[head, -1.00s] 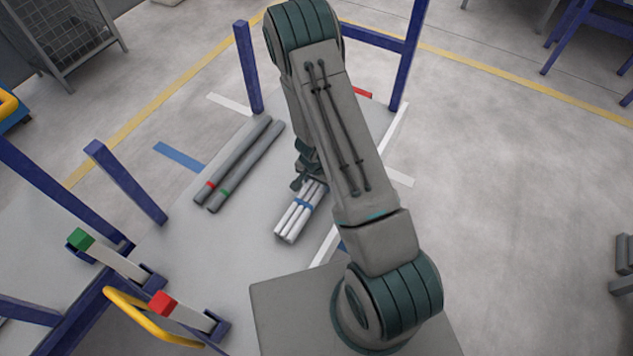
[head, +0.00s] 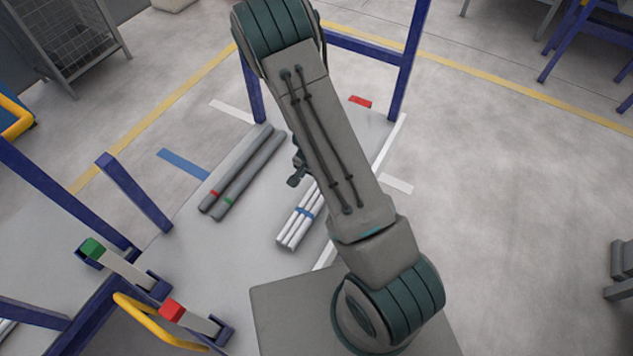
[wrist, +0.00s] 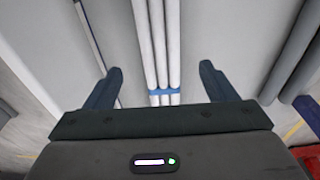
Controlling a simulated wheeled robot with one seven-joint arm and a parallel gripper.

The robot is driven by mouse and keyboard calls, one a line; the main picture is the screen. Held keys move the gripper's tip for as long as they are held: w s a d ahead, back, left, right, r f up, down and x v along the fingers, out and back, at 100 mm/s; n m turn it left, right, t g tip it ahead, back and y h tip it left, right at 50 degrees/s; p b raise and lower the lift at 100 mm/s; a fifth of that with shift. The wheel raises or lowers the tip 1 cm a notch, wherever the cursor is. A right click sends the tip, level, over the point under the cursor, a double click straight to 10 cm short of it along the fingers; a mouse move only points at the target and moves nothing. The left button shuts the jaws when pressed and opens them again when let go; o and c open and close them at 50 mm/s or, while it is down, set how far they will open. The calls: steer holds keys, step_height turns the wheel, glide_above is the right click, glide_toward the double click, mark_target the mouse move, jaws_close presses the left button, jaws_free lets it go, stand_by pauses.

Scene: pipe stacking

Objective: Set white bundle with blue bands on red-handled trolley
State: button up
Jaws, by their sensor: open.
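The white bundle (head: 297,225), several slim white pipes with a blue band, lies on the light grey platform; my arm hides its far end in the head view. In the wrist view the bundle (wrist: 160,45) runs between my open fingers, with its blue band near the palm. My gripper (wrist: 161,68) is open and empty. I cannot tell its exact height above the bundle. In the head view my arm hides most of the gripper. I cannot make out a red-handled trolley; only a red block (head: 172,310) on a blue frame and a yellow handle (head: 150,322) show at lower left.
Two grey pipes (head: 240,175) with red and green bands lie left of the bundle. Blue posts (head: 133,190) rise around the platform. A green block (head: 92,248) sits on the blue frame. A wire cage (head: 85,40) stands back left. Floor at right is mostly clear.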

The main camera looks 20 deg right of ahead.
steer(key=s+a+r+n+y, duration=0.2)
steer(key=a+r, duration=0.1)
steer(key=r, duration=0.8)
steer(key=s+a+r+n+y, duration=0.2)
steer(key=r+n, duration=0.1)
steer(key=r, duration=0.9)
steer(key=s+d+r+n+t+h, duration=0.1)
steer(key=s+d+r+n, duration=0.3)
steer(key=s+r, duration=0.8)
steer(key=shift+s+d+r+h+p, duration=0.3)
steer(key=shift+s+h+p, duration=0.1)
steer(key=shift+s+h, duration=0.4)
steer(key=shift+w, duration=0.15)
step_height(320, 180, up, 7)
steer(key=p, duration=0.6)
steer(key=shift+d+t, duration=0.15)
steer(key=shift+t, duration=0.25)
